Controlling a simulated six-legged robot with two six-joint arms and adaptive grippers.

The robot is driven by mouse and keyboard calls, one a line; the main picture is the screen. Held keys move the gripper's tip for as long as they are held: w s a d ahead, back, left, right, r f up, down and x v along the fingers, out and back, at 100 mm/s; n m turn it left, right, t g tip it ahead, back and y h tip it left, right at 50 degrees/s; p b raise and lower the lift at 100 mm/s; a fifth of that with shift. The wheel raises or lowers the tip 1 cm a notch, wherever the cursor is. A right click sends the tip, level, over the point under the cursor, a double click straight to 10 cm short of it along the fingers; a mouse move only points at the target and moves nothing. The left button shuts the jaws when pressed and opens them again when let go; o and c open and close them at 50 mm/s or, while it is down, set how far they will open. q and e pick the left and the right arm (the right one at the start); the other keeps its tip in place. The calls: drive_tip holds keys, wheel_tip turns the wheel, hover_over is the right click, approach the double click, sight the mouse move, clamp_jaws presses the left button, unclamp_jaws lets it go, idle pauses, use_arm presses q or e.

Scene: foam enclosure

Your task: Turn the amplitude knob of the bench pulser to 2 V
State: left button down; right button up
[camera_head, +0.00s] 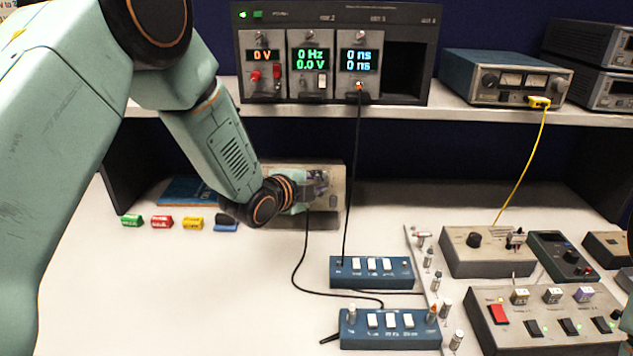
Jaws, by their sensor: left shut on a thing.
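A beige box (336,207), which looks like the bench pulser, stands at the back of the bench under the shelf. My left arm reaches in from the left, and my left gripper (318,186) is at the front of this box. It is shut on a small knob there. The gripper hides the knob and most of the box's face, so no pointer or scale can be read. A black cable runs from beneath the box to the lower blue unit (390,340). My right gripper is not in view.
A rack (425,60) on the shelf shows 0 V, 0 Hz, 0.0 V and 0 ns. Its cable hangs to the upper blue unit (372,283). Several coloured blocks (162,222) lie at left. Control boxes (488,262) crowd the right. The front left bench is clear.

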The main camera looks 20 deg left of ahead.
use_arm(q)
drive_tip(key=shift+d+r, duration=0.1)
drive_tip(key=shift+r, duration=0.1)
drive_tip(key=c, duration=1.3)
unclamp_jaws()
drive_tip(key=shift+d+f, duration=0.1)
drive_tip(key=shift+d, duration=0.05)
drive_tip(key=shift+o, duration=0.2)
drive_tip(key=shift+a, duration=0.2)
drive_tip(key=shift+s+a, duration=0.1)
drive_tip(key=shift+s, duration=0.15)
drive_tip(key=v, duration=1.1)
drive_tip(key=shift+s, duration=0.25)
drive_tip(key=shift+o, duration=0.2)
